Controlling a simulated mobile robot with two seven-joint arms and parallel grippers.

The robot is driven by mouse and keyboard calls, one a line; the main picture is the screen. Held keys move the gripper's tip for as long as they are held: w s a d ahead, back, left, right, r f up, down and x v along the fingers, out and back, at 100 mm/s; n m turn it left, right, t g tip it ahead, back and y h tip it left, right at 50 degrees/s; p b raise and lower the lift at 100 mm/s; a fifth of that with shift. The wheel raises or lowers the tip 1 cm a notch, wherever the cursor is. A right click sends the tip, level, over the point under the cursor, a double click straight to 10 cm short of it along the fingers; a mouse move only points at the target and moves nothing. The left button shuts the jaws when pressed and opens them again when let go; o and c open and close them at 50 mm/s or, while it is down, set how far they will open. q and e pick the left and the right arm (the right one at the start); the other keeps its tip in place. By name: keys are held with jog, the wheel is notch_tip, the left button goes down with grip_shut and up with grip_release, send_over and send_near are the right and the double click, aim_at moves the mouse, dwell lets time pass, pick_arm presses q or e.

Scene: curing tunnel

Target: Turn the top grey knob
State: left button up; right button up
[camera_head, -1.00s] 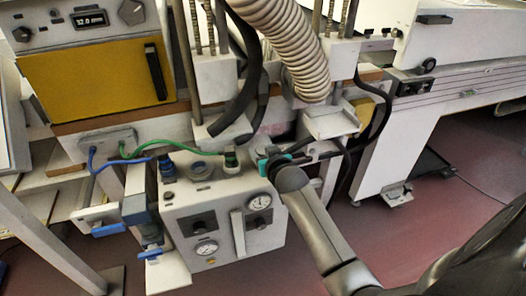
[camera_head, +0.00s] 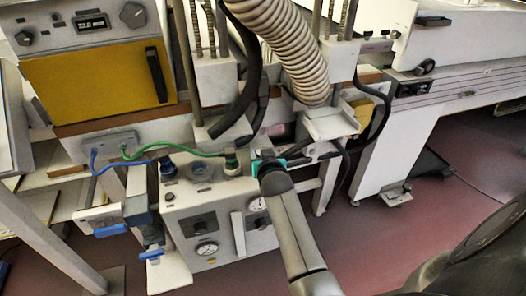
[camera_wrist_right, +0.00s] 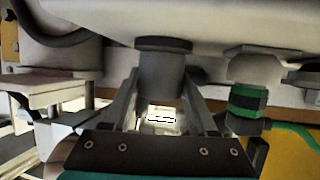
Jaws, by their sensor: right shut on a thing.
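The top grey knob (camera_wrist_right: 162,72) is a dark grey cylinder with a wider flange, seen in the right wrist view against the white box (camera_wrist_right: 205,18). My right gripper (camera_wrist_right: 162,100) has one finger on each side of it and is shut on it. In the head view my right gripper (camera_head: 268,164) is at the right end of the top of the white control box (camera_head: 185,203), and it hides the knob there. My left gripper is not in view.
A green-banded connector (camera_wrist_right: 247,103) with a green hose is close beside the gripper; it also shows in the head view (camera_head: 231,160). A ribbed beige duct (camera_head: 290,50) and black hoses hang just behind. Gauges (camera_head: 206,249) are on the box front.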

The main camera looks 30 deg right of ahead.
jog(key=shift+h, duration=0.3)
jog(key=o, duration=1.4)
